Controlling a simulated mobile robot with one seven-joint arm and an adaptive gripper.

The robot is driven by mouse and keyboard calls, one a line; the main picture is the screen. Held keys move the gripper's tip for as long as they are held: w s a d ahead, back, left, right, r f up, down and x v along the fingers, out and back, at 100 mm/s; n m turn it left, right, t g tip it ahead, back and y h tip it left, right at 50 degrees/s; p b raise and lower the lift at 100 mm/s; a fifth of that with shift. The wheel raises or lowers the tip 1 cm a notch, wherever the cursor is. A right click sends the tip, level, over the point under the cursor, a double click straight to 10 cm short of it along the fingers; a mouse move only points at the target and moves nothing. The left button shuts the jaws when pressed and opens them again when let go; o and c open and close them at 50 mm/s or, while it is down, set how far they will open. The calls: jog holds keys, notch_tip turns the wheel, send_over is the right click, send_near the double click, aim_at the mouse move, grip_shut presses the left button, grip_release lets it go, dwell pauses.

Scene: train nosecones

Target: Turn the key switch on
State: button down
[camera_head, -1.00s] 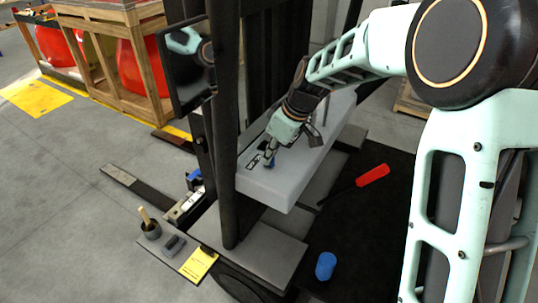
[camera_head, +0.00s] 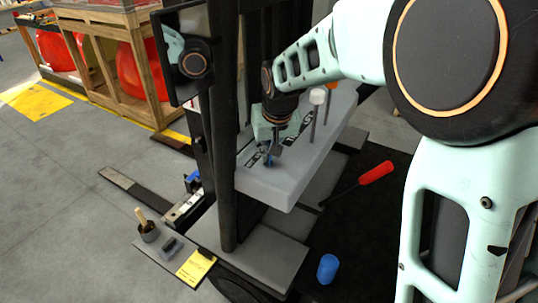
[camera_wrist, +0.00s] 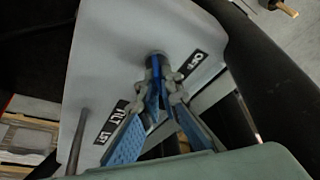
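The key switch is a dark round lock with a blue key (camera_wrist: 155,68) on the grey console (camera_head: 270,187). A label reading OFF (camera_wrist: 192,66) lies right of it in the wrist view. My gripper (camera_wrist: 165,98) points down at the key, its blue-padded fingers drawn together at the tips and seemingly shut on the key. In the head view, my gripper (camera_head: 268,154) covers most of the switch, and a little blue shows at its tips. The exact contact and the key's angle are partly hidden.
Levers (camera_head: 315,113) rise from the console behind my gripper; one lever (camera_wrist: 77,140) stands left in the wrist view. A black post (camera_head: 228,120) stands close left. A red-handled screwdriver (camera_head: 374,173) and a blue cylinder (camera_head: 327,268) lie to the right and below.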

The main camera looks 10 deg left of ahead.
jog(key=m+h+b, duration=0.1)
jog(key=m, duration=0.2)
jog(key=shift+a+b, duration=0.1)
jog(key=shift+b, duration=0.2)
jog(key=shift+m+h+b, duration=0.5)
jog(key=shift+m+h, duration=0.1)
jog(key=shift+m, duration=0.8)
jog(key=c, duration=2.2)
grip_release()
jog(key=shift+o, duration=0.2)
jog(key=v, duration=1.2)
